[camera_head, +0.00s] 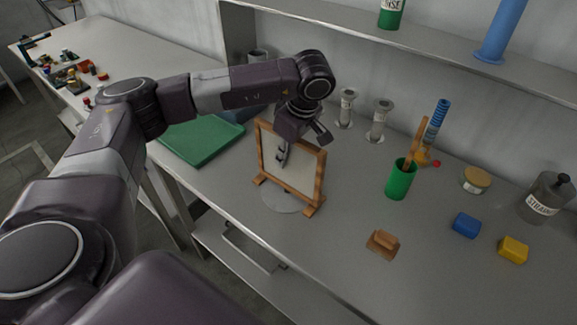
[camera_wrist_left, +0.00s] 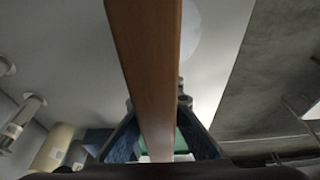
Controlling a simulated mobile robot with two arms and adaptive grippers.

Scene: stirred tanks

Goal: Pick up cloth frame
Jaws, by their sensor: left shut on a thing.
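The cloth frame (camera_head: 314,178) is a brown wooden frame with pale cloth in it, upright on two wooden feet on the grey bench. My left gripper (camera_head: 283,153) reaches down over its top bar and is shut on it, with a finger showing in front of the cloth. In the left wrist view the frame's wooden bar (camera_wrist_left: 147,60) runs between the two fingers of the gripper (camera_wrist_left: 158,108). The wrist hides part of the top bar. The feet appear at bench level; I cannot tell whether they touch it. My right gripper is not in view.
A green tray (camera_head: 203,141) lies left of the frame. A green cup (camera_head: 400,182) with tools stands to the right. A brown block piece (camera_head: 383,244), a blue block (camera_head: 466,225) and a yellow block (camera_head: 513,249) lie nearer the front. A shelf (camera_head: 400,36) runs above.

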